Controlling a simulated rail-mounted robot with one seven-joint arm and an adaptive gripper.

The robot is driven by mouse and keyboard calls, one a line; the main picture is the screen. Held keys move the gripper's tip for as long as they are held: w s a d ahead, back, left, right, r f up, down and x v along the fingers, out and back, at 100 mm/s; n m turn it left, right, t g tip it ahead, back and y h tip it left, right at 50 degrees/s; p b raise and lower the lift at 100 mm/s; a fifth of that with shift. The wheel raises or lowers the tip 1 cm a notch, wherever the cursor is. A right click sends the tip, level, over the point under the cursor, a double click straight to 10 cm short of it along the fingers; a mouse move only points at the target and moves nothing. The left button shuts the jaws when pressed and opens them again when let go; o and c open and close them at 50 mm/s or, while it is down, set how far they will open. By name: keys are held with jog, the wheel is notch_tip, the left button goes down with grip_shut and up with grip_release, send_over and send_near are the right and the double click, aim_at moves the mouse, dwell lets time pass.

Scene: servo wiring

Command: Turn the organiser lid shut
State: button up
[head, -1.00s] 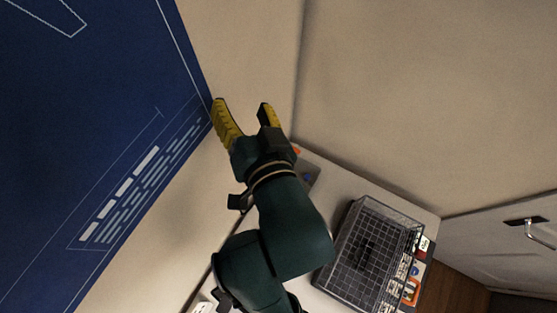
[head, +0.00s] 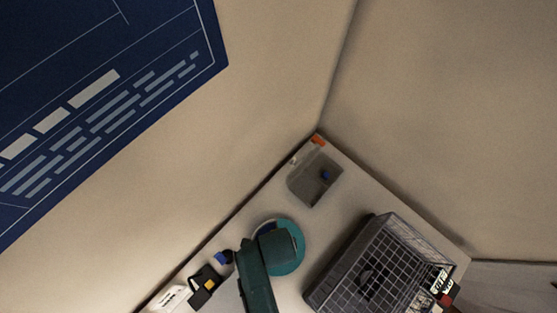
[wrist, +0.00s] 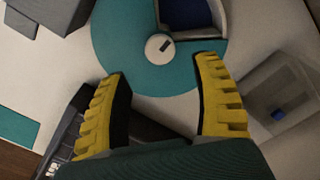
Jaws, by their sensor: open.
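The organiser is round, with a teal lid (wrist: 118,52) that fills the upper middle of the wrist view. A pale round knob (wrist: 159,47) with a dark mark sits at its centre. A cutout in the lid leaves a dark blue compartment (wrist: 205,18) uncovered at the top. My gripper (wrist: 162,74) is open, its two yellow fingers spread apart on the near side of the knob, with nothing between them. In the head view, my arm covers much of the teal lid (head: 294,262), and the fingers are hidden there.
A wire basket (head: 385,268) stands right of the organiser. A clear bin (head: 310,188) holding a small blue item is behind it, near the corner walls. A black box with a yellow patch (head: 203,287) lies to the left.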

notch_tip(320, 180, down, 7)
jog(key=shift+f+b, duration=0.2)
jog(key=shift+b, duration=0.3)
grip_shut()
